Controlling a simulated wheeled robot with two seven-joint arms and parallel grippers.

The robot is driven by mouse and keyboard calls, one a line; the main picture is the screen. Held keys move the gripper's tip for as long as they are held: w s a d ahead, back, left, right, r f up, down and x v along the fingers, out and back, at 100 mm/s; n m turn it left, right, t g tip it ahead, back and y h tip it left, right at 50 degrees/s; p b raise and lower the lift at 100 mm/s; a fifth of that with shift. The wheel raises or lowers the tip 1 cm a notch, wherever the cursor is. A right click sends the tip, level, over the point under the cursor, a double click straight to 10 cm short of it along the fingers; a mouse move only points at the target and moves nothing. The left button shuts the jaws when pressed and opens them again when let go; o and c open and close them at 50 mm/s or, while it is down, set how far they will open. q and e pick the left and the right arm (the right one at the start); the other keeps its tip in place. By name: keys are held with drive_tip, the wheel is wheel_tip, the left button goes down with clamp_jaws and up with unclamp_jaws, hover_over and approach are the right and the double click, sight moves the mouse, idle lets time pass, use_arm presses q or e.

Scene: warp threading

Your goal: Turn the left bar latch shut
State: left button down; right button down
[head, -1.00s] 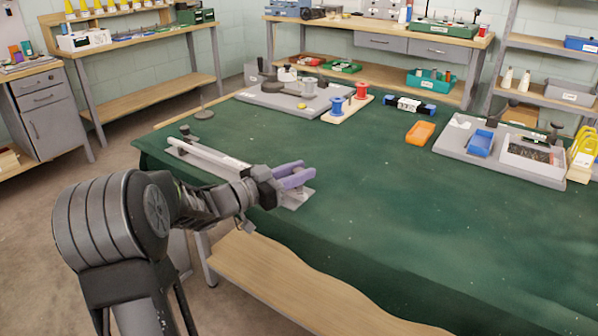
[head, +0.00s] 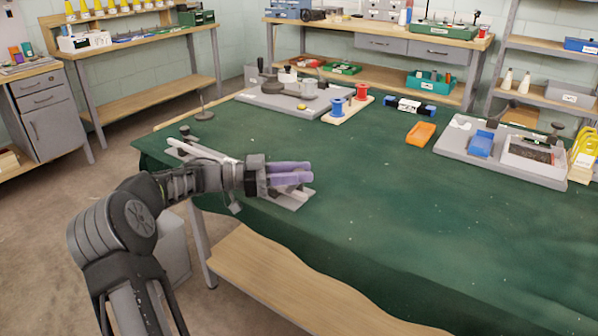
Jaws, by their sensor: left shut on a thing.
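The bar fixture is a pale bar (head: 190,150) on a grey plate (head: 289,204), lying along the near left edge of the green-topped table. My left gripper (head: 305,172) has purple fingers over the right end of the fixture, pointing right. The fingers are close together and shut on the left bar latch, which they and the wrist largely hide. I cannot tell the latch's angle. My right gripper is not in view.
The green table top (head: 350,215) is clear to the right of my gripper. An orange tray (head: 420,133) lies beyond. A grey board (head: 455,146) with a blue tray (head: 481,144) is at right; spools (head: 337,107) stand at the back.

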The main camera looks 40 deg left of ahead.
use_arm(q)
drive_tip(key=shift+r, duration=0.2)
idle(0.3)
drive_tip(key=c, duration=1.1)
unclamp_jaws()
drive_tip(key=shift+f, duration=0.15)
drive_tip(key=p+v, duration=0.3)
drive_tip(key=v, duration=0.3)
drive_tip(key=shift+s+a, duration=0.1)
drive_tip(key=shift+a, duration=0.15)
drive_tip(key=shift+s+a, duration=0.4)
